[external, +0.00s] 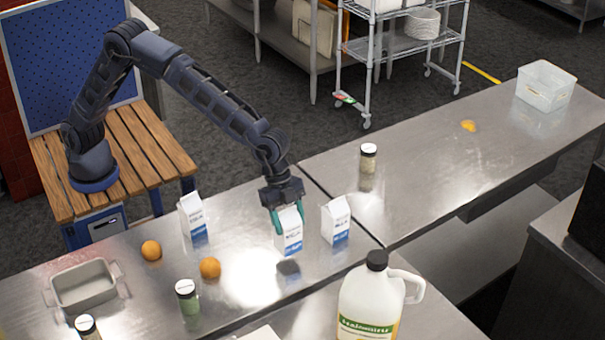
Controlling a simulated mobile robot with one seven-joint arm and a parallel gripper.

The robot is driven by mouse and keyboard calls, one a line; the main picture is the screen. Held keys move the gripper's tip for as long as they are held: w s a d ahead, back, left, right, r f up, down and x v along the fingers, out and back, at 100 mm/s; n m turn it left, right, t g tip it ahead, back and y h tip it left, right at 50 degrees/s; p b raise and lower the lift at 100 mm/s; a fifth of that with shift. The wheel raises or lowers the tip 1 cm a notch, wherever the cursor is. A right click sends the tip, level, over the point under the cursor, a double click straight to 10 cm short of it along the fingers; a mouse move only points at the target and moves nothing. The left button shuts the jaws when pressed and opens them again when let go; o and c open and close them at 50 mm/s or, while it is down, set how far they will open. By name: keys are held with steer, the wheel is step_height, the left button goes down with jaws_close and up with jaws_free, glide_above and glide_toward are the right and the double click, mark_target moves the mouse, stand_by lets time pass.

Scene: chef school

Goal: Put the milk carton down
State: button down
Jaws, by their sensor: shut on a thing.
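My gripper (288,215) points down over the steel counter and is shut on a white and blue milk carton (289,240), with its teal fingers on either side of the carton's top. The carton is upright. A dark patch on the counter just below it suggests that it hangs a little above the surface. A second, similar carton (336,221) stands close to its right. A third carton (192,218) stands farther to the left. The steel counter (240,272) lies beneath them.
Two oranges (210,268) (151,250), a green-filled jar (188,298) and a grey baking dish (84,287) are on the left. A large jug (371,300) stands in front. A jar (368,158) and a clear bin (545,87) are on the right-hand counter, which is mostly clear.

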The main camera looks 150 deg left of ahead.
steer(key=shift+f, duration=1.95)
steer(key=shift+f, duration=0.1)
steer(key=c, duration=0.5)
jaws_free()
